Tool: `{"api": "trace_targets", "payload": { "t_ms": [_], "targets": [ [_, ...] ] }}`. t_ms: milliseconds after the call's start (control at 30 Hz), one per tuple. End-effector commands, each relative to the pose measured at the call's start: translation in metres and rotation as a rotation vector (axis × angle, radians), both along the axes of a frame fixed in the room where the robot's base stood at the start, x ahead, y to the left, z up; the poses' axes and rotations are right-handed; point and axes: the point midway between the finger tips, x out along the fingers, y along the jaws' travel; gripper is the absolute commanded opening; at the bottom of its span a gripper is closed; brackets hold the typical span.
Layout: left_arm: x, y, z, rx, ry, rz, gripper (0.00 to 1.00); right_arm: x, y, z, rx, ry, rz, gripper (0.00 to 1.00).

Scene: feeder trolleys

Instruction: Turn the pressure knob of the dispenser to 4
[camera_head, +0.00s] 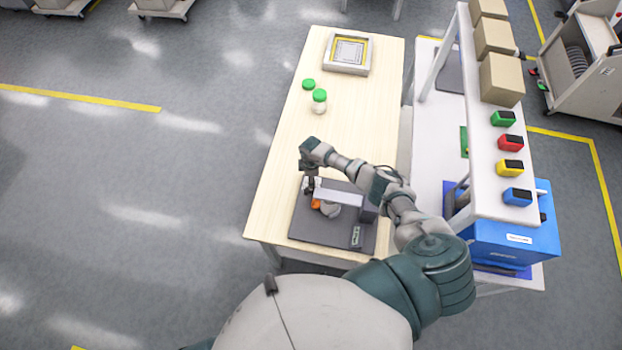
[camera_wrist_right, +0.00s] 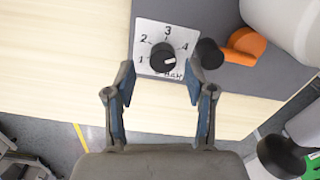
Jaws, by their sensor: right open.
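The dispenser (camera_head: 312,229) stands on a dark grey base at the near end of the wooden table. In the right wrist view its pressure knob (camera_wrist_right: 162,56) is a round black knob on a white dial plate (camera_wrist_right: 145,31) marked 1 to 4. A small white mark shows on the lower right of the knob; which number it indicates is unclear. My right gripper (camera_wrist_right: 162,72) is open, with its fingertips apart at the lower left and right of the knob. In the head view my right gripper (camera_head: 311,187) is over the dispenser's left side, and the knob is hidden. My left gripper is out of view.
An orange part (camera_wrist_right: 247,47) and a black rounded part (camera_wrist_right: 208,54) are right of the dial. A shelf (camera_head: 489,139) with coloured bins stands at the right.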

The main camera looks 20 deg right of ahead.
Motion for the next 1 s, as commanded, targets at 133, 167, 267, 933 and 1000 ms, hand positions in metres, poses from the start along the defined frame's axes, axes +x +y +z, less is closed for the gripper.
{"api": "trace_targets", "payload": {
  "t_ms": [133, 167, 267, 933, 1000],
  "targets": [
    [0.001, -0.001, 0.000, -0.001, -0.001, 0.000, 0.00, 0.001, -0.001, 0.026, 0.000, -0.003, 0.002, 0.55],
    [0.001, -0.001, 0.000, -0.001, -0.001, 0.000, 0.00, 0.001, -0.001, 0.031, 0.001, -0.004, 0.002, 0.55],
    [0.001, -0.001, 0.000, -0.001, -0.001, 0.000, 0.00, 0.002, -0.001, 0.044, 0.001, -0.003, 0.001, 0.55],
    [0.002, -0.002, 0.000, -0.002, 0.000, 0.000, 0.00, 0.002, -0.001, 0.058, 0.001, -0.001, 0.000, 0.55],
    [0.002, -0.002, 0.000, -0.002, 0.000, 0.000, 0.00, 0.002, -0.001, 0.058, 0.001, -0.001, 0.000, 0.55]
  ]
}}
